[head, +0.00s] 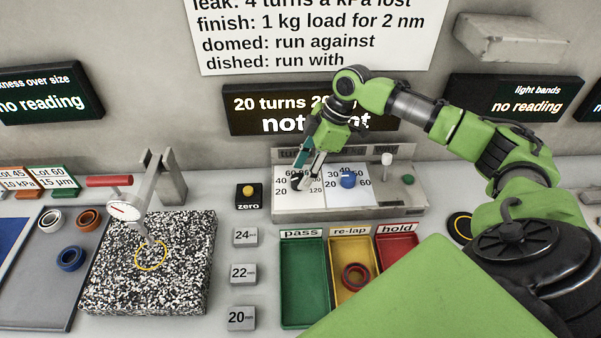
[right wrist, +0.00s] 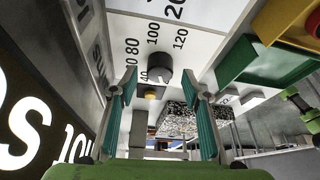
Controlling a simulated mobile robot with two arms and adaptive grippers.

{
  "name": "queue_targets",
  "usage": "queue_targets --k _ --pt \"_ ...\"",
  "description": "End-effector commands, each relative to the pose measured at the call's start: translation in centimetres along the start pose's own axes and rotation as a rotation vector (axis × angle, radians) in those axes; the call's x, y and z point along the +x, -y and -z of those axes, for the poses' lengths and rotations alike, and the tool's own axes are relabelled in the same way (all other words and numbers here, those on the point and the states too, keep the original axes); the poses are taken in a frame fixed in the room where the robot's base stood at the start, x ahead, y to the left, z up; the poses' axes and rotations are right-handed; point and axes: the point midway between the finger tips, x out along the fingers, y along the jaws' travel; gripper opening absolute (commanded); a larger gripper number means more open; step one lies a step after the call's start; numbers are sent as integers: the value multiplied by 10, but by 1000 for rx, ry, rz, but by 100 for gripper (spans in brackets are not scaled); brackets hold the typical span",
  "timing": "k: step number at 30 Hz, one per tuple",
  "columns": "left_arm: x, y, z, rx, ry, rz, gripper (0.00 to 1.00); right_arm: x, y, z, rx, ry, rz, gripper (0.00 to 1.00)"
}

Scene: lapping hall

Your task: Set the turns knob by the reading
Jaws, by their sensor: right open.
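The turns knob is a dark knob (head: 297,183) on the left white dial of the grey control panel (head: 375,212), mostly hidden by my right gripper (head: 307,163). In the right wrist view the dark knob (right wrist: 159,78) shows beyond and between the fingertips of the right gripper (right wrist: 158,90), which is open. I cannot tell whether the fingers touch it. Dial numbers 80, 100 and 120 show near it; its pointer is unclear.
A blue knob (head: 347,180), a white-topped lever (head: 386,160) and a green button (head: 408,180) stand right of the dark knob. A yellow zero button (head: 248,190) is to its left. Green, yellow and red trays are in front. A dial gauge (head: 124,210) stands over a speckled plate (head: 190,285).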

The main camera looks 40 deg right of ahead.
Motion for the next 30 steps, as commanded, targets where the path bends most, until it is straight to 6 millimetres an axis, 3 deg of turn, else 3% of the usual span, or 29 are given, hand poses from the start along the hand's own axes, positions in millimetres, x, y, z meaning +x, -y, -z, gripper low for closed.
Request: queue_targets --k 6,15,19,20,30 --pt "-2 1 5 0 -7 1 40 18 0 0 0 0 1 43" --pt "-2 -1 -5 -1 7 -1 40 20 0 0 0 0 0 43" --pt "-2 -1 -7 -1 10 -1 40 20 0 0 0 0 0 10" --pt "-2 -1 -7 -1 10 -1 40 20 0 0 0 0 0 5" --pt "-10 -2 -6 -1 10 -2 40 18 1 1 26 0 -10 5"
